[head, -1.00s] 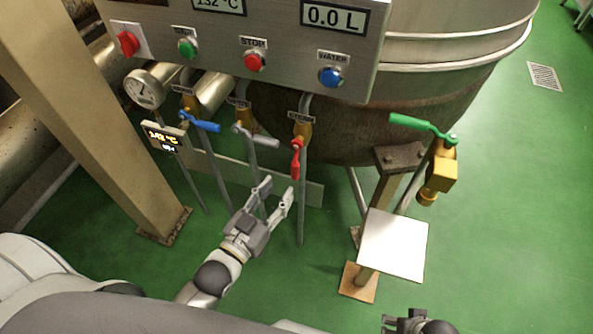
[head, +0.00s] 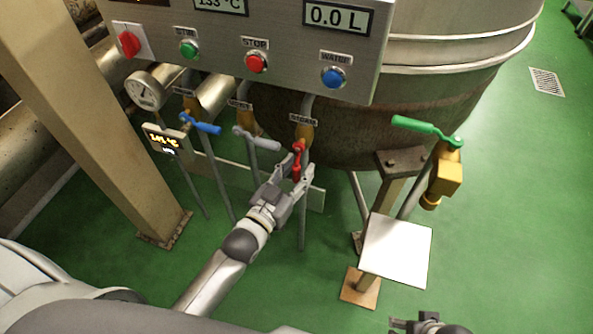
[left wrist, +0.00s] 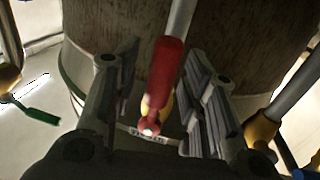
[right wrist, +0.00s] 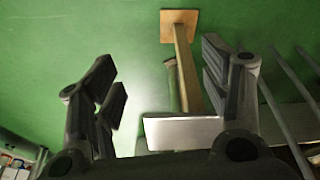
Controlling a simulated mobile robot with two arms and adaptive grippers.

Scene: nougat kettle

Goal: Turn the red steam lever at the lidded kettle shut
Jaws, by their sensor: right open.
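The red steam lever (head: 297,160) hangs downward from a brass valve under the label below the control panel, in front of the kettle (head: 420,110). My left gripper (head: 298,172) is open, with its two fingers on either side of the lever's lower part. In the left wrist view the red lever (left wrist: 164,75) stands between the open fingers (left wrist: 165,100), with a visible gap on each side. My right gripper (right wrist: 160,95) is open and empty in the right wrist view; only a small part of it shows at the bottom edge of the head view.
A grey lever (head: 256,139) and a blue lever (head: 201,124) sit left of the red one. A green-handled valve (head: 428,131) is to the right, above a white plate (head: 396,250). The control panel (head: 285,25) overhangs the levers. A beige post (head: 95,120) stands at left.

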